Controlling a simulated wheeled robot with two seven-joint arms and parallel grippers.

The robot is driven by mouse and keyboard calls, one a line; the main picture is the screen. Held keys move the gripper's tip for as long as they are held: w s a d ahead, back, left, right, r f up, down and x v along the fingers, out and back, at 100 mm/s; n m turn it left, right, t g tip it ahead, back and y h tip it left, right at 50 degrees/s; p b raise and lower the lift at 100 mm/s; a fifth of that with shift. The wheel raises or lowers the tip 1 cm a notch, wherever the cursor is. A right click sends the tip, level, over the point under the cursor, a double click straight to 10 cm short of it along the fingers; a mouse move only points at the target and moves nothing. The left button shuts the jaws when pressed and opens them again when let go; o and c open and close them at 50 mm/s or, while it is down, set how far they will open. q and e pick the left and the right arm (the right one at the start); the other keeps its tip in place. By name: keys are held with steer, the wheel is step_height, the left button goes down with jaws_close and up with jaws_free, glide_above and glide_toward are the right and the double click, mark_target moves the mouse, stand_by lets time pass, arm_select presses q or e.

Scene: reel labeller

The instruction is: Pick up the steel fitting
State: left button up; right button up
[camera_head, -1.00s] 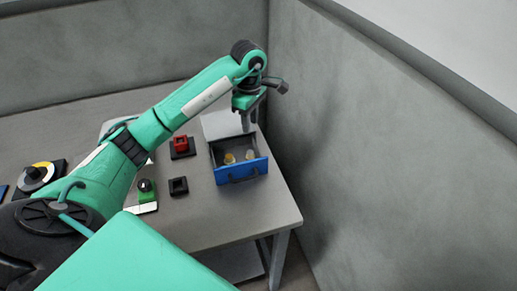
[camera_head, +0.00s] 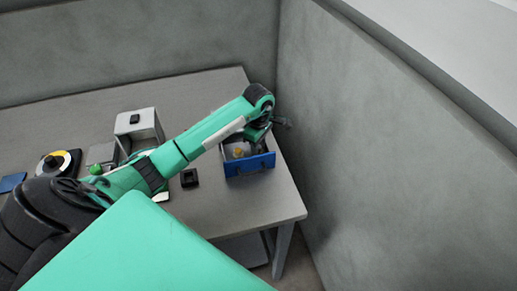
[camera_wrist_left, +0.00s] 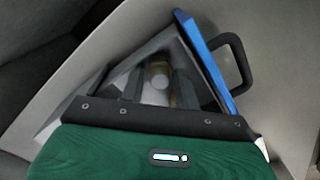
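The blue-fronted drawer (camera_head: 250,165) stands open at the table's right end. My left gripper (camera_wrist_left: 160,88) reaches down into it, its two grey fingers apart. In the left wrist view, a pale, shiny round piece (camera_wrist_left: 160,82) lies between the fingers, likely the steel fitting; I cannot tell whether they touch it. The head view hides the fingertips behind the wrist. My right gripper is not in view.
The drawer's black handle (camera_wrist_left: 236,62) sticks out from its front. A black square holder (camera_head: 189,178) stands left of the drawer. A white box-like unit (camera_head: 138,128) stands farther back. Grey walls close in behind and to the right. The table's front right corner is clear.

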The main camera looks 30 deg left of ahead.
arm_select(q)
steer(key=shift+f, duration=0.5)
steer(key=c, duration=0.6)
steer(key=shift+r, duration=0.1)
steer(key=shift+c, duration=0.2)
